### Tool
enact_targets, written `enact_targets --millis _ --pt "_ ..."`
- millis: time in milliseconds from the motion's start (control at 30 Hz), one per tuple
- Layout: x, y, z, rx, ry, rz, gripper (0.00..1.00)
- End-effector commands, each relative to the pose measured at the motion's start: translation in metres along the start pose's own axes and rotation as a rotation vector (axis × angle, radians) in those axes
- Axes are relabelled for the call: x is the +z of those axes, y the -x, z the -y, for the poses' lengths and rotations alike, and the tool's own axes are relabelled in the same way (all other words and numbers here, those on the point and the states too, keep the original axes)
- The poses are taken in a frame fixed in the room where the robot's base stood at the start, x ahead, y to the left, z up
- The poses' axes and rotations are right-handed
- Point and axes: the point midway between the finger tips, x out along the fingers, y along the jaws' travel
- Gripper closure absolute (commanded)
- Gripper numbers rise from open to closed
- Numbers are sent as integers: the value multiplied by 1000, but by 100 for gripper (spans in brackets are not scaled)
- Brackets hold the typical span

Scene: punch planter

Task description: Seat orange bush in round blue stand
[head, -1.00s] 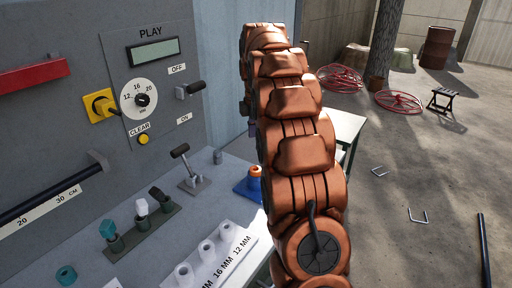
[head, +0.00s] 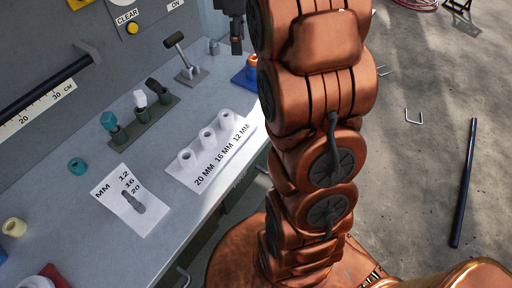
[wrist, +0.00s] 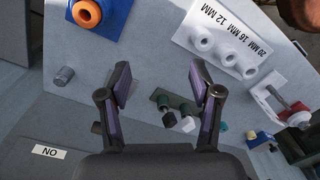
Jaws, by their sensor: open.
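An orange bush (wrist: 88,13), a ring with a dark hole, sits on a blue stand (wrist: 110,28) at the top left of the wrist view. In the head view the orange bush (head: 252,61) and blue stand (head: 241,79) are partly hidden behind my arm. I cannot tell whether the bush is fully seated or whether this stand is round. My gripper (wrist: 160,78) is open and empty, apart from the bush. In the head view my gripper (head: 237,45) hangs over the back of the bench, near the stand.
On the bench (head: 150,245) are a white block with several sockets (head: 207,134), a teal ring (head: 77,166), a dark stepped gauge on a card (head: 132,202) and a rail of capped punches (head: 143,118). A lever (head: 186,62) rises near the panel. A cream ring (head: 14,227) lies at left.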

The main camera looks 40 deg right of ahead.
Motion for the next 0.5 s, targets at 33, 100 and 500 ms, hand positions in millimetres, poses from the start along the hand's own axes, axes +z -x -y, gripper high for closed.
enact_targets --millis 33,100,500 --pt "-2 -2 16 -8 -31 3 36" --pt "-5 -3 35 -12 -83 6 36" --pt "-4 -28 145 -41 -376 36 36"
